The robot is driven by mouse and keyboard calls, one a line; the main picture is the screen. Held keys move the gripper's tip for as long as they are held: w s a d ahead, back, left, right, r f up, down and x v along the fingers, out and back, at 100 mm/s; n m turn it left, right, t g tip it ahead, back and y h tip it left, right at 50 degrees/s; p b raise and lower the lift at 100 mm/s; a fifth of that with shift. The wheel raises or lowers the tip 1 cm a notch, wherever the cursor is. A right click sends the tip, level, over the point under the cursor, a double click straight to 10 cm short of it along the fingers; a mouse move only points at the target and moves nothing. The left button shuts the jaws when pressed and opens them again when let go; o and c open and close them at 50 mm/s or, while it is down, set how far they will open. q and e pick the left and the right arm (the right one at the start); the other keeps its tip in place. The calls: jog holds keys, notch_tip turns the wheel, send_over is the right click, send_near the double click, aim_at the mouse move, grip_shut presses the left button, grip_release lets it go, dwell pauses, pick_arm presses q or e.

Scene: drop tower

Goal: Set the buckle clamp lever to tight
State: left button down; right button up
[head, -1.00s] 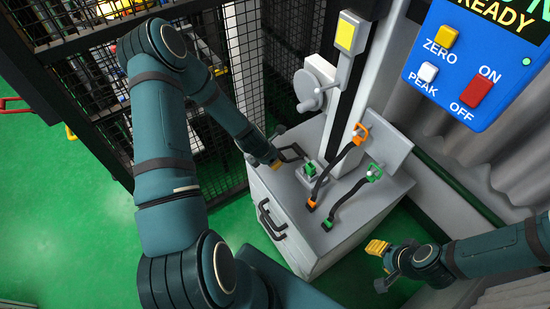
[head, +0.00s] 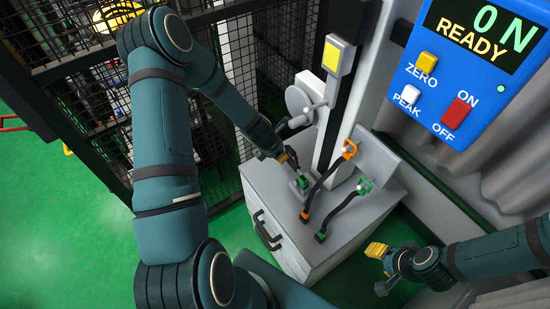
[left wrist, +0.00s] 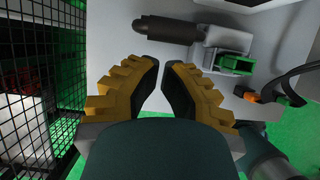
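The buckle clamp (head: 301,182), a grey bracket with a green part, sits on top of the light grey cabinet (head: 345,222) at the column's foot. In the left wrist view the green part (left wrist: 235,63) is right of the fingertips. Its black lever grip (left wrist: 168,30) lies across the picture just beyond the fingertips, pointing left; contact is not visible. My left gripper (head: 283,158) is beside the lever; in the wrist view (left wrist: 161,66) its yellow fingers have a narrow gap with nothing between. My right gripper (head: 377,250) hangs right of the cabinet, its finger opening unclear.
An orange-ended strap (head: 328,180) and a green-ended strap (head: 344,208) lie right of the clamp. The column (head: 330,110) and a grey wheel (head: 300,103) stand behind. Black mesh fencing (head: 238,80) is close to my left arm. A blue panel (head: 470,70) reads "0 N READY".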

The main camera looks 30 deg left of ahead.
pick_arm(q)
jog(key=shift+w+d+r+p, duration=0.15)
jog(key=shift+w+r, duration=0.05)
jog(key=shift+w, duration=0.2)
jog(key=shift+w+d+r+p, duration=0.1)
jog(key=shift+w+r+p, duration=0.1)
jog(key=shift+w, duration=0.15)
jog(key=v, duration=1.2)
dwell(0.6)
